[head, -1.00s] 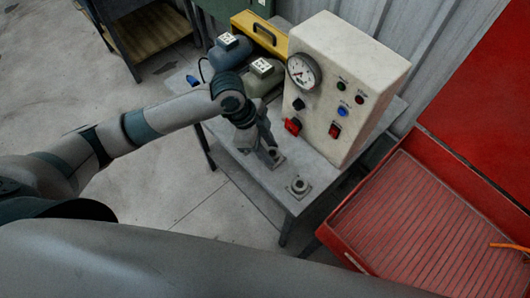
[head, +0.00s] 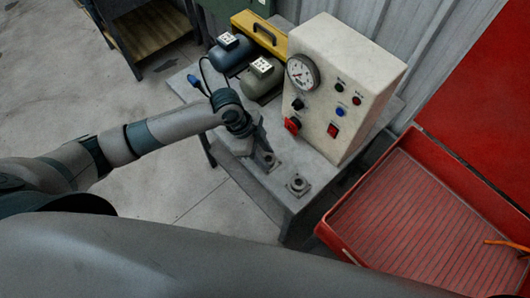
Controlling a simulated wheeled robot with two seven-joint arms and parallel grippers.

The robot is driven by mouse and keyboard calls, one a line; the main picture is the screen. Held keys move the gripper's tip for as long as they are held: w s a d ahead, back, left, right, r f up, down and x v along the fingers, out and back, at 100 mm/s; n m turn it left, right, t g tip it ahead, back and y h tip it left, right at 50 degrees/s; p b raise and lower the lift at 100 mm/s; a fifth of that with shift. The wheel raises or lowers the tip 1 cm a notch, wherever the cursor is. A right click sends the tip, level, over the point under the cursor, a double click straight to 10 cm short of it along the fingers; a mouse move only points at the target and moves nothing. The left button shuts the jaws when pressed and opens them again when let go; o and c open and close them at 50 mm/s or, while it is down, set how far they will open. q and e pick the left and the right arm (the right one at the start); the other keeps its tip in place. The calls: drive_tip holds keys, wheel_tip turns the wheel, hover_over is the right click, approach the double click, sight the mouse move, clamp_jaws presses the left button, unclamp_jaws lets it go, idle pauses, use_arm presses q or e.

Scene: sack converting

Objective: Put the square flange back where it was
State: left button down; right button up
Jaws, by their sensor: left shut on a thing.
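My left gripper (head: 259,150) is low over the grey bench, in front of the control box. It is shut on a grey square flange (head: 268,161) with a round hub, at its fingertips. The fingers hide part of this flange, and I cannot tell whether it touches the bench top. A second grey flange (head: 298,186), with a squarish base and a round hub, stands on the bench nearer its front right corner, apart from the held one. My right gripper is not in view.
The white control box (head: 345,85) with a gauge and buttons stands just behind the gripper. Two motors (head: 230,52) (head: 262,78) and a yellow toolbox (head: 262,36) are at the back of the bench (head: 262,188). A red tray (head: 425,235) is at right.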

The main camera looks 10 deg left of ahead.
use_arm(q)
drive_tip(key=c, duration=1.2)
unclamp_jaws()
drive_tip(key=shift+f, duration=0.15)
drive_tip(key=shift+r, duration=0.2)
drive_tip(key=b+v, duration=0.2)
drive_tip(key=v, duration=1)
drive_tip(key=shift+b, duration=0.4)
